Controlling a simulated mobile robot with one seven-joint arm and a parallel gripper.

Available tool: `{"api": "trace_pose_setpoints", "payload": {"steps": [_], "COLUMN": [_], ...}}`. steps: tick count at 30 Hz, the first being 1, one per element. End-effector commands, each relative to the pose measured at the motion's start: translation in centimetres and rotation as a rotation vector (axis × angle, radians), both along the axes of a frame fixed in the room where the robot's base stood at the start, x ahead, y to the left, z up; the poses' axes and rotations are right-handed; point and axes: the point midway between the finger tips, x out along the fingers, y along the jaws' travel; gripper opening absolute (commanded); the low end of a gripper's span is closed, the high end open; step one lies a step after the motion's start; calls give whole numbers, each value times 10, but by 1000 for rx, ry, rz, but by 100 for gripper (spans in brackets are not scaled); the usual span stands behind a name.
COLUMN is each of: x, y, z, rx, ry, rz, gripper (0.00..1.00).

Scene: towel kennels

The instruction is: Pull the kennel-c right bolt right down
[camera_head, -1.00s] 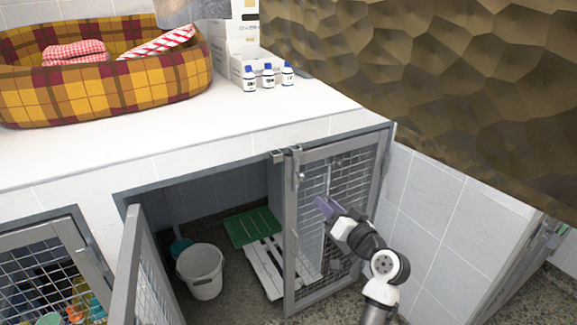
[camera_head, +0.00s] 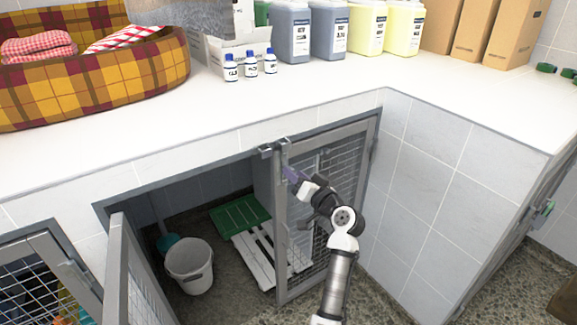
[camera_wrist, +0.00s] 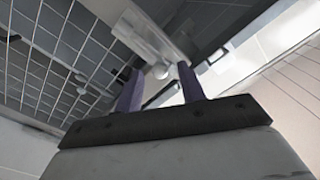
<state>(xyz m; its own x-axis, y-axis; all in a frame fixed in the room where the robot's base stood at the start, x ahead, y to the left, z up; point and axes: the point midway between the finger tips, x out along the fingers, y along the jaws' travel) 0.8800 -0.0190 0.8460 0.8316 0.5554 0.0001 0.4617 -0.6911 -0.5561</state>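The right door (camera_head: 331,205) of the kennel is a grey frame with wire mesh, standing about closed in its opening. Its bolt (camera_head: 284,150) is a small metal fitting at the top left corner of that door. My gripper (camera_head: 290,174) has purple fingers and is at the door's upper left edge, just below the bolt.
The left door (camera_head: 138,270) stands swung outward. Inside the kennel are a white bucket (camera_head: 190,268), a green slatted board (camera_head: 240,221) and a white slatted board (camera_head: 262,262). The white counter (camera_head: 330,98) above holds a plaid pet bed (camera_head: 100,88), bottles and jugs. A tiled wall (camera_head: 425,190) is to the right.

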Motion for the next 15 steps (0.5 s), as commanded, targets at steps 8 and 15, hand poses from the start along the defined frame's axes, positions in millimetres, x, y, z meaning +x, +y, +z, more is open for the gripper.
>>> {"api": "trace_pose_setpoints", "payload": {"steps": [8, 15], "x": [30, 34], "y": [20, 23], "z": [1, 0], "rx": [0, 0], "ry": [0, 0], "rz": [1, -1], "gripper": [40, 40]}}
